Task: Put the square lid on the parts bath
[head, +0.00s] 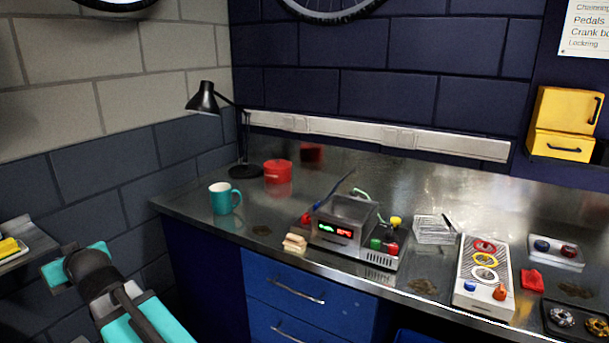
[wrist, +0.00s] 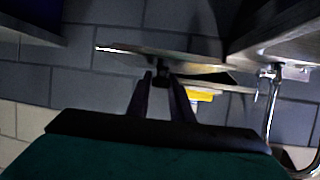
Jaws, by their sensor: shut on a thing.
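The parts bath (head: 345,232) stands on the steel bench in the head view, a metal box with an open top and a lit red and green display. No lid lies on it. In the wrist view my gripper (wrist: 162,80) is shut on a dark knob under the thin flat metal plate I take for the square lid (wrist: 130,51). The lid appears nearly edge-on, so its square outline is hidden. In the head view my teal arm is at the lower left; the fingers and the lid do not show there.
A teal mug (head: 221,198), a red tin (head: 278,172) and a black lamp (head: 205,99) stand left of the bath. A tan block (head: 295,243) is at its front left. A wire basket (head: 434,231) and ring board (head: 484,273) are right.

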